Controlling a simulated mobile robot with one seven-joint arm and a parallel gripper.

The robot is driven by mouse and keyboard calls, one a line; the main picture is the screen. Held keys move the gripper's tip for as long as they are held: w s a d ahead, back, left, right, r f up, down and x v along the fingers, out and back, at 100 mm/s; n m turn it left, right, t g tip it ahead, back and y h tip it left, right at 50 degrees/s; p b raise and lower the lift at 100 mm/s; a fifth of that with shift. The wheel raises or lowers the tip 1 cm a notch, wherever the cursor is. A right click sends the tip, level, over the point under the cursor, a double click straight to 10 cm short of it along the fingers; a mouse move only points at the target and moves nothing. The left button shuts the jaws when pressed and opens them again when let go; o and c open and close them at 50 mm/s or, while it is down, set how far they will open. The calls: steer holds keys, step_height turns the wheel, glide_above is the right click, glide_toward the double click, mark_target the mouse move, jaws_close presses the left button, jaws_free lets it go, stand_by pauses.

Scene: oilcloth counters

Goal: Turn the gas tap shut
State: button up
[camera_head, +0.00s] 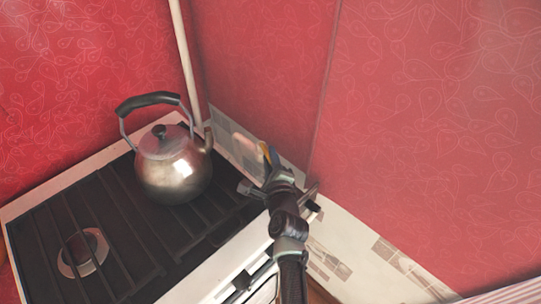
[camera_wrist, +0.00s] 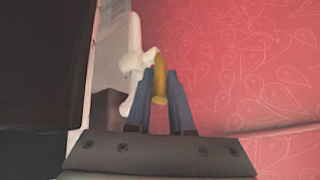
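The gas tap's yellow lever (camera_wrist: 160,80) stands between the two fingers of my gripper (camera_wrist: 161,100) in the wrist view. The fingers are close together, one on each side of it, and appear shut on it. The white tap body and pipe (camera_wrist: 135,65) are just left of the lever, against the wall. In the head view, the yellow lever (camera_head: 266,153) shows as a small patch at the tip of my gripper (camera_head: 268,168), in the gap behind the stove's right corner. My gripper hides most of the tap there.
A stove (camera_head: 100,215) with black grates fills the left. A steel kettle (camera_head: 173,172) stands on it, left of my gripper. A pale vertical pipe (camera_head: 186,60) rises behind the kettle. Red patterned walls meet close behind the tap.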

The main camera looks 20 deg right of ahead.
steer(key=o, duration=0.4)
steer(key=shift+o, duration=0.2)
steer(key=shift+s, duration=0.1)
steer(key=p+v, duration=0.2)
steer(key=v, duration=1)
steer(key=shift+s+a+r+p, duration=0.1)
steer(key=shift+s+p, duration=0.2)
steer(key=shift+s, duration=0.05)
